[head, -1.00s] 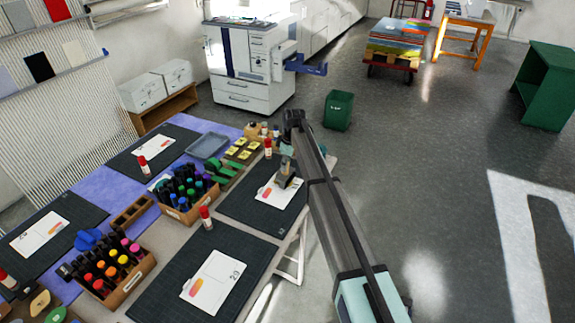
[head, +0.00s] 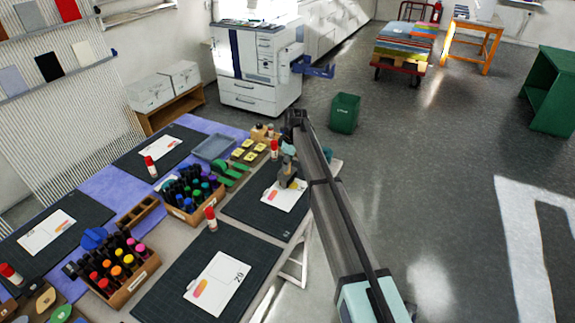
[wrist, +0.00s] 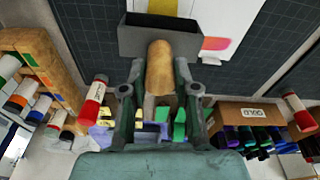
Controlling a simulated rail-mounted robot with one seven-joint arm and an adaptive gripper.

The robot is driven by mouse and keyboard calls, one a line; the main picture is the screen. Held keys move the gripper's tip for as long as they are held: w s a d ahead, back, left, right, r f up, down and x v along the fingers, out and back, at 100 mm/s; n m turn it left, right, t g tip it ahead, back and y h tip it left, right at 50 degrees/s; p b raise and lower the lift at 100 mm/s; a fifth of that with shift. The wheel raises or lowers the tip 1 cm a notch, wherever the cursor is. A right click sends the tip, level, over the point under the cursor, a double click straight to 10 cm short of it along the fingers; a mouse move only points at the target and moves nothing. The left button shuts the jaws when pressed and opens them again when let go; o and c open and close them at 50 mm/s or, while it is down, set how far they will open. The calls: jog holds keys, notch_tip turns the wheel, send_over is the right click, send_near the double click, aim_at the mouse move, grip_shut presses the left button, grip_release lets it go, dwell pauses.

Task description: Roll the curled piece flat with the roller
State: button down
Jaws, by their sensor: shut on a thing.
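My gripper (wrist: 160,82) is shut on the wooden handle of the roller (wrist: 160,62). The roller's wide dark grey head (wrist: 158,38) points away from the fingers, over a white card (wrist: 228,18). The card has a pink-orange patch, and a yellow strip (wrist: 163,6) shows just beyond the roller head. In the head view the roller (head: 287,172) is at the upper part of the card (head: 288,199) on a dark mat (head: 245,212). I cannot tell whether it touches the card. The roller hides part of the card, and no curl is clear.
A red-capped glue stick (head: 274,149) stands near the roller. A box of dark bottles (head: 190,208) and another glue stick (head: 211,218) stand to the left. A second card (head: 218,283) lies on the nearer mat. The floor at right is open.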

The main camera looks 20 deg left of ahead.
jog(key=shift+r+p, duration=0.95)
jog(key=shift+r, duration=2.2)
jog(key=shift+b, duration=0.3)
